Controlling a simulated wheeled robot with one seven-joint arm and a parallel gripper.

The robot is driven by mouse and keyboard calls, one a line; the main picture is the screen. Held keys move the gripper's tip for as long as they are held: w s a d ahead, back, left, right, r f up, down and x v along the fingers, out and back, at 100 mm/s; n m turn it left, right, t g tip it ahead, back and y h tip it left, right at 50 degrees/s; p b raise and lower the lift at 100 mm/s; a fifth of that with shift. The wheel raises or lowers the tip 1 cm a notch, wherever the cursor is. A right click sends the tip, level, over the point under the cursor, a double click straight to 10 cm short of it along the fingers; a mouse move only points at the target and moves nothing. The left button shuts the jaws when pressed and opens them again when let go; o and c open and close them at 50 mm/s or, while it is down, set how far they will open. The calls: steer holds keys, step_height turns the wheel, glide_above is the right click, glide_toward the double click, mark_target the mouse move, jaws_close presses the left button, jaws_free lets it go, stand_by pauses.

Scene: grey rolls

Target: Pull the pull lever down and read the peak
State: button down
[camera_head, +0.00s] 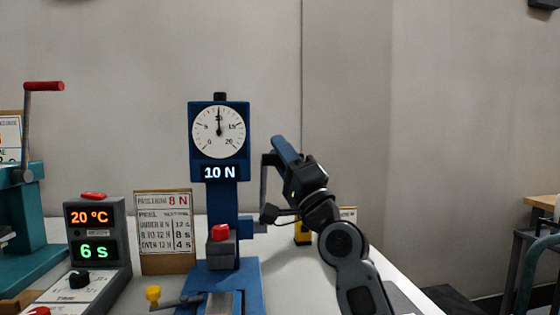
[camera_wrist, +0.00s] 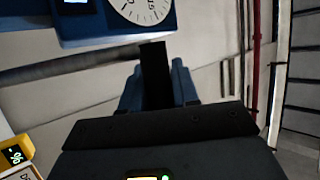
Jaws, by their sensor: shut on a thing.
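The blue pull tester (camera_head: 221,170) stands upright in the head view. Its round white dial (camera_head: 219,132) has its needle pointing straight up, and the display below (camera_head: 219,173) reads 10 N. A grey bar, seemingly the pull lever (camera_head: 264,182), rises at the tester's right side. My gripper (camera_head: 281,148) is at its upper end. In the wrist view, my gripper's blue fingers (camera_wrist: 129,92) are shut on the black end of the lever (camera_wrist: 155,74). The lever's lower joint is partly hidden by my wrist.
A card (camera_head: 166,232) reading 8 N stands left of the tester. A control box (camera_head: 97,235) shows 20 °C and 6 s. A teal press (camera_head: 25,220) is at far left. A yellow knob (camera_head: 153,293) and a red-topped block (camera_head: 221,240) are low on the tester.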

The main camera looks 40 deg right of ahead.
steer(key=shift+s+a+f+b, duration=0.35)
steer(key=shift+s+a+b, duration=0.1)
steer(key=shift+s, duration=0.15)
steer(key=s+a+f+b, duration=0.4)
steer(key=s+f, duration=0.1)
steer(key=f, duration=0.1)
steer(key=shift+s, duration=0.3)
steer(key=shift+f+b, duration=0.15)
steer(key=shift+b, duration=0.15)
steer(key=c, duration=1.1)
jaws_free()
steer(key=shift+s+a, duration=0.15)
steer(key=shift+o, duration=0.9)
steer(key=shift+d, duration=0.2)
